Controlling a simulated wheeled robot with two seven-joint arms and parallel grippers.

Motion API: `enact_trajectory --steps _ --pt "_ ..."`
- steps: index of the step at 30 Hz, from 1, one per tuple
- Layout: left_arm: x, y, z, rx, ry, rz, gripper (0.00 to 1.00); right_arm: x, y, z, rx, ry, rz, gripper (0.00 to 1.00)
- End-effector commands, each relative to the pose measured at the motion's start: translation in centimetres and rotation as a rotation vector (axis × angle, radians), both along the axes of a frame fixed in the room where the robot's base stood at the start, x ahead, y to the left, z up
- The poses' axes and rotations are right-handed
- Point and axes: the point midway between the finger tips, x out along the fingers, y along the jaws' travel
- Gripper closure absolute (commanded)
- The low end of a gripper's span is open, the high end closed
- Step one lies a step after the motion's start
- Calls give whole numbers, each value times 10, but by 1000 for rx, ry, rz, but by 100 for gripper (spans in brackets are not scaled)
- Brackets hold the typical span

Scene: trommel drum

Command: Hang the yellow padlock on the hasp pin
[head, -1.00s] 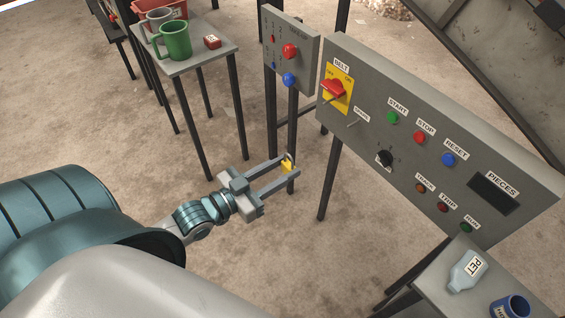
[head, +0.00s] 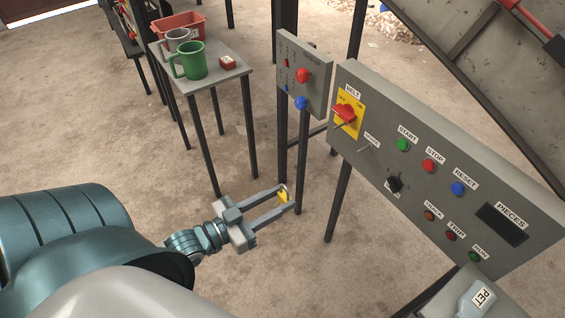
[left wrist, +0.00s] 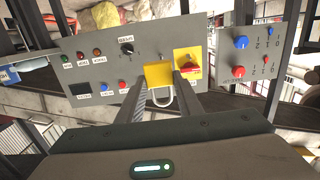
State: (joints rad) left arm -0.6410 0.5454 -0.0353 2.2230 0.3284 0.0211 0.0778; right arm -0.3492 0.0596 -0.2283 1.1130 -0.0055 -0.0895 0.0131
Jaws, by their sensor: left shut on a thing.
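My left gripper (head: 287,197) is shut on the yellow padlock (head: 283,196), which sits between its fingertips. The left wrist view shows the padlock's yellow body (left wrist: 158,74) and its pale shackle (left wrist: 161,100) between the fingers. In the head view, the gripper is left of and below the yellow switch plate (head: 355,127), apart from the panel. A thin pin (head: 340,125) shows at the plate's lower left, by the red rotary switch (head: 344,113); I take it for the hasp pin. My right gripper is not in view.
The grey control panel (head: 432,200) stands on dark legs at right. A smaller button panel (head: 305,75) stands left of it. A table (head: 205,81) at upper left holds mugs, a red bin and a small red block.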

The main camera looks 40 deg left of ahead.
Motion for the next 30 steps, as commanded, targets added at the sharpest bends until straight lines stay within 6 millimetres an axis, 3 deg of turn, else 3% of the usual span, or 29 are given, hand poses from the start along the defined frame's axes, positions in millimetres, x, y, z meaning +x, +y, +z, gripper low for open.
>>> enact_trajectory --steps 12,30 --pt "-17 6 0 0 0 0 93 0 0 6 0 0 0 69" --pt "-18 6 0 0 -1 0 93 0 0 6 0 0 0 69"
